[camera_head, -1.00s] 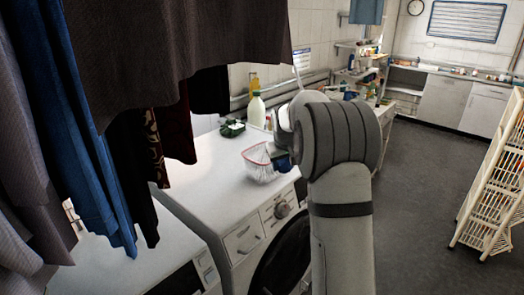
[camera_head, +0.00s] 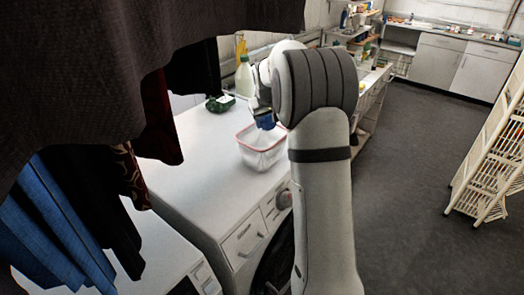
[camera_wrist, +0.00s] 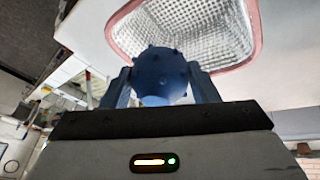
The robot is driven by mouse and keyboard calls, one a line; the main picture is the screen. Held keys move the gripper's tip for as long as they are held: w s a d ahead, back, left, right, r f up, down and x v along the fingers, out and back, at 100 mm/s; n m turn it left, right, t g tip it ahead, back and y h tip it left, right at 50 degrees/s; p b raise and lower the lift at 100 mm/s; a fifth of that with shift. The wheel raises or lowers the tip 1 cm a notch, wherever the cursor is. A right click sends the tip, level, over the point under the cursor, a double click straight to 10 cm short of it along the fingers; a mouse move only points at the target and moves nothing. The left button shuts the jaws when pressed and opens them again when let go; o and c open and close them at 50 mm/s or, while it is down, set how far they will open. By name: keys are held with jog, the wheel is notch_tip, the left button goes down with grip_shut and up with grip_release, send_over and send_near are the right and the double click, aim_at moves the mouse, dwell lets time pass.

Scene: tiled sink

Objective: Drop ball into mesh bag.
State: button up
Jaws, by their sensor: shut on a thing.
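My gripper (camera_head: 264,112) is shut on a blue ball with small knobs. The ball (camera_wrist: 160,72) shows between the two fingers in the wrist view, and a bit of blue shows below the gripper in the head view. The white mesh bag (camera_head: 262,158) with a red rim stands on the white washing machine, with its opening upward. The gripper and ball are over the back of its rim in the head view. In the wrist view the bag (camera_wrist: 205,32) lies beyond the ball, its mesh inside visible. My arm hides part of the area to the right.
The washing machine top (camera_head: 195,150) is mostly clear. A green container (camera_head: 220,103) and a pale bottle (camera_head: 244,78) stand behind the bag. Dark and blue clothes (camera_head: 70,80) hang at the left. A cream slatted rack (camera_head: 490,160) stands on the right floor.

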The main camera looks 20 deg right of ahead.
aim_at(268, 128)
jog(key=shift+f+b, duration=0.9)
jog(key=shift+f, duration=1)
jog(key=o, duration=1.1)
jog(key=shift+c, duration=0.2)
jog(key=b+v, duration=0.1)
jog(key=v, duration=0.7)
jog(key=shift+b, duration=0.3)
